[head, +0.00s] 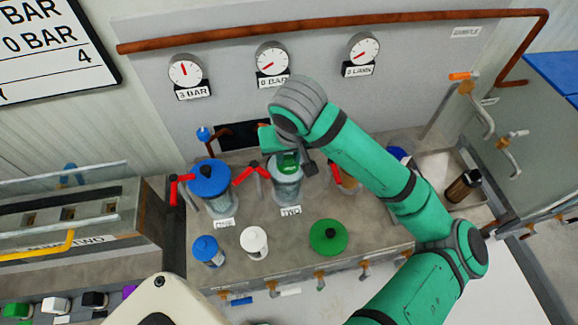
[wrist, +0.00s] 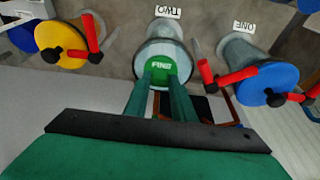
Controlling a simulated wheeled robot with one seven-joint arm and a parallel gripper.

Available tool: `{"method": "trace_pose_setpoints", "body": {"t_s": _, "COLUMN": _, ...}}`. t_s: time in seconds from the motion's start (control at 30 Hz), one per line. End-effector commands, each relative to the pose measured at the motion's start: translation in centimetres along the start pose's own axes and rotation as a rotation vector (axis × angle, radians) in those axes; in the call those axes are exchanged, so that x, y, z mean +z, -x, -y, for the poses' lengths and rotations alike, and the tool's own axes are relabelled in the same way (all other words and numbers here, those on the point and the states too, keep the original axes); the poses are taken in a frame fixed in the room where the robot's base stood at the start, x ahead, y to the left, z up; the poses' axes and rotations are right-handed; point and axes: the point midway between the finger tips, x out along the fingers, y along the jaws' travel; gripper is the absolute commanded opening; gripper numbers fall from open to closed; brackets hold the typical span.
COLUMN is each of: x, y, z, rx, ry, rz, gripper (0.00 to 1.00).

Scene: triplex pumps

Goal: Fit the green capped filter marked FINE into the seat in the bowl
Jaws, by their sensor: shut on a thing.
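The green capped filter marked FINE (wrist: 161,73) is between the fingers of my gripper (wrist: 162,88), which is shut on it. In the head view the filter's green cap (head: 288,162) shows at the mouth of the clear bowl labelled TWO (head: 287,190). In the wrist view the cap lies within the outline of that bowl (wrist: 163,50), toward its near side. The filter's lower part and the seat are hidden, so I cannot tell how deep it is or whether it touches the seat. My gripper is partly hidden by the arm in the head view.
A green lid with a black knob (head: 328,237) lies on the counter. A white-capped filter (head: 254,241) and a blue-capped one (head: 207,250) stand front left. A blue-lidded bowl (head: 210,180) with red handles is left; a yellow-lidded bowl (wrist: 62,45) is on the other side.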

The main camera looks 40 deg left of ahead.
Motion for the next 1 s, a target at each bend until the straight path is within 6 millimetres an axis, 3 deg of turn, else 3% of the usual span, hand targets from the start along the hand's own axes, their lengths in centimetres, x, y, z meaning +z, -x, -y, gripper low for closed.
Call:
{"method": "trace_pose_setpoints", "body": {"t_s": 0.47, "x": 1.4, "y": -4.7, "z": 0.0, "rx": 0.001, "ry": -0.001, "rz": 0.001, "gripper": 0.0}}
{"method": "trace_pose_setpoints", "body": {"t_s": 0.87, "x": 1.6, "y": -5.2, "z": -0.1, "rx": 0.001, "ry": -0.002, "rz": -0.001, "gripper": 0.0}}
{"method": "trace_pose_setpoints", "body": {"t_s": 0.9, "x": 1.6, "y": -5.2, "z": -0.1, "rx": 0.001, "ry": -0.002, "rz": -0.001, "gripper": 0.25}}
{"method": "trace_pose_setpoints", "body": {"t_s": 0.97, "x": 1.6, "y": -5.2, "z": 0.0, "rx": 0.001, "ry": -0.001, "rz": -0.001, "gripper": 0.4}}
{"method": "trace_pose_setpoints", "body": {"t_s": 1.0, "x": 1.6, "y": -5.2, "z": 0.0, "rx": 0.001, "ry": -0.001, "rz": -0.001, "gripper": 0.42}}
